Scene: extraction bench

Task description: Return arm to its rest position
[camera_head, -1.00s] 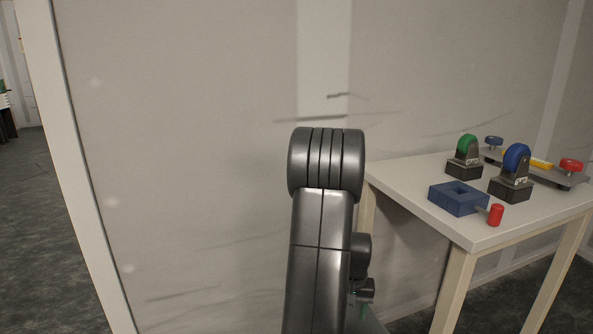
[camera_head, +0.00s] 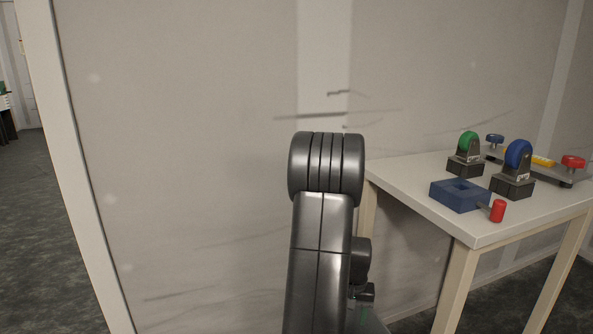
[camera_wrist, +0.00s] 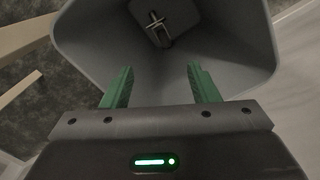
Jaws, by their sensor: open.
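My gripper (camera_wrist: 159,84) shows in the wrist view with its two green fingers apart and nothing between them. Beyond the fingers is the inside of a grey bin-like container (camera_wrist: 85,40), with a small metallic item (camera_wrist: 158,30) lying at its bottom. In the head view my arm stands upright in the middle, and its links hide most of the gripper end.
A white table (camera_head: 410,182) stands at the right. A wall (camera_head: 200,150) rises behind my arm.

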